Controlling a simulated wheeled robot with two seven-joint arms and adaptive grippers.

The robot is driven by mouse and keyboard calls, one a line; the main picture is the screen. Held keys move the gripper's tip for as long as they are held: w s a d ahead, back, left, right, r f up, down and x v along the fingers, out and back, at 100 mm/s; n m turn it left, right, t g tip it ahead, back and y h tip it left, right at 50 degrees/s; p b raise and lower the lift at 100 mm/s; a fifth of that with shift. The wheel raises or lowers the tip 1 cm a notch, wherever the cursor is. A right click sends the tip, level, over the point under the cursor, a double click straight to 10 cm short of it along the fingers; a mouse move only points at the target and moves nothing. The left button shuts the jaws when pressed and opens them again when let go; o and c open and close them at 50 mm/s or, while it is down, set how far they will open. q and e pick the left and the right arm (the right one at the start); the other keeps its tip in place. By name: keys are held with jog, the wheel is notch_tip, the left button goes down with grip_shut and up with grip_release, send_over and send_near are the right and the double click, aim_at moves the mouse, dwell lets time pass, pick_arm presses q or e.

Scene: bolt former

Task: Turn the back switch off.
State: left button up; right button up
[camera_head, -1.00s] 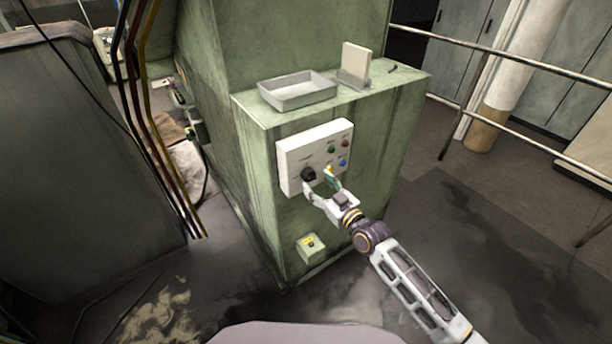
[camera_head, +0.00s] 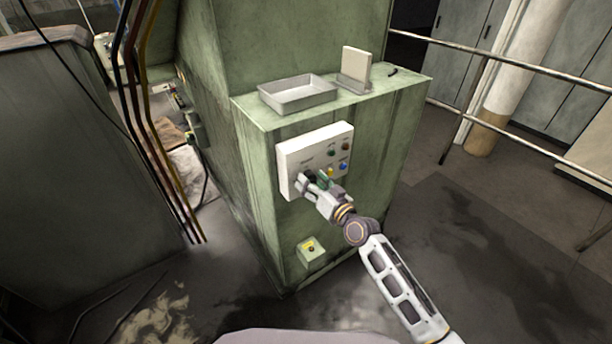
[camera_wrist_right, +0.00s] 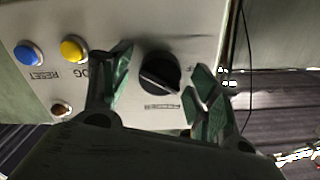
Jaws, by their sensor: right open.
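The black rotary switch (camera_wrist_right: 160,72) sits on the white control panel (camera_head: 312,146) on the green machine's front. In the head view it is largely hidden by my right gripper (camera_head: 314,181). In the right wrist view my right gripper (camera_wrist_right: 164,62) is open, with one green-tipped finger on each side of the switch. Gaps show between the fingers and the knob there. A raised bar crosses the knob's face at a slant. The label around the switch is partly covered, so I cannot tell its set position. My left gripper is out of view.
A blue button (camera_wrist_right: 28,54) and a yellow button (camera_wrist_right: 74,49) are beside the switch. A small box (camera_head: 311,250) is mounted below the panel. A grey tray (camera_head: 299,97) lies on the machine's ledge. Metal railings (camera_head: 520,68) stand at right.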

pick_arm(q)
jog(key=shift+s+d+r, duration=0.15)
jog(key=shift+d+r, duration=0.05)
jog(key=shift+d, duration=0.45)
pick_arm(e)
jog(key=shift+m, duration=1.1)
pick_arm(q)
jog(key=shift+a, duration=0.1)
